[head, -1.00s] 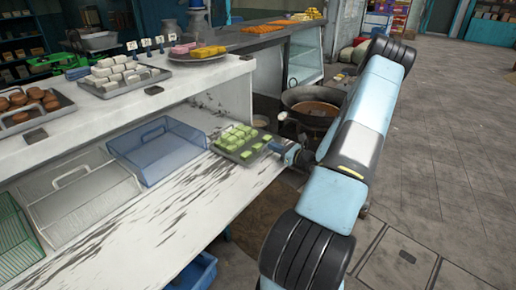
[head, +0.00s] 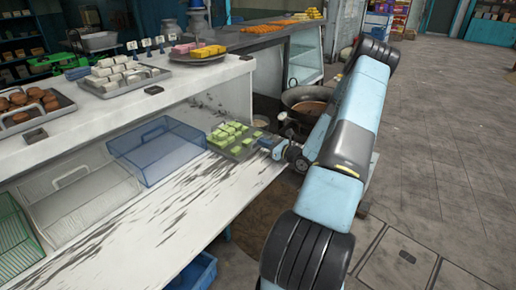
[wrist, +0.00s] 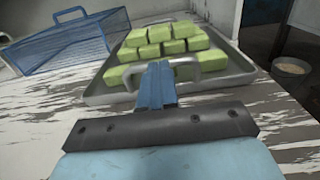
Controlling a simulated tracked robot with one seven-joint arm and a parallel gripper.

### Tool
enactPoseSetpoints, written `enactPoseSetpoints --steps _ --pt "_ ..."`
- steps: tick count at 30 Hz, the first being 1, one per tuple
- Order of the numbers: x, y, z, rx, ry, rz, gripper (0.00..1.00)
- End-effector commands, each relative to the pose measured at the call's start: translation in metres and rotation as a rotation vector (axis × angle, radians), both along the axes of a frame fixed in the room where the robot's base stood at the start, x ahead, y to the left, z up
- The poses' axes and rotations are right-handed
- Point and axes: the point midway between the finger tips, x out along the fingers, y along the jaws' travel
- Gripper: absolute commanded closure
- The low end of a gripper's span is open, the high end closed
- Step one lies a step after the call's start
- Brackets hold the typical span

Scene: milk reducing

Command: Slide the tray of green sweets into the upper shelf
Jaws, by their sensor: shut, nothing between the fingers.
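The grey metal tray (head: 247,154) holds several green sweets (head: 230,134) and lies flat on the white, worn shelf (head: 190,205) beneath the countertop. It is at the shelf's right end, beside a blue basket. In the wrist view the tray (wrist: 235,73) has a raised handle (wrist: 187,62) on its near side and another at the far side. My gripper (head: 264,142) is at the tray's near edge; in the wrist view its shut blue fingers (wrist: 157,85) overlap the near handle. The fingers hide part of the handle, so I cannot tell exact contact.
The blue basket (head: 157,158) stands left of the tray, close to it. A clear basket (head: 86,205) and a green one (head: 14,240) stand further left. A wall closes the shelf's right end. A large pan (head: 311,108) stands beyond it. The shelf's front is bare.

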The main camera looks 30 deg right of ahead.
Motion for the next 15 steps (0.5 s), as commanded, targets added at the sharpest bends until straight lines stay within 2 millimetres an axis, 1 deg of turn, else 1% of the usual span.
enactPoseSetpoints --steps 15 --pt "0.027 0.012 0.0 -0.001 0.0 0.002 1.0"
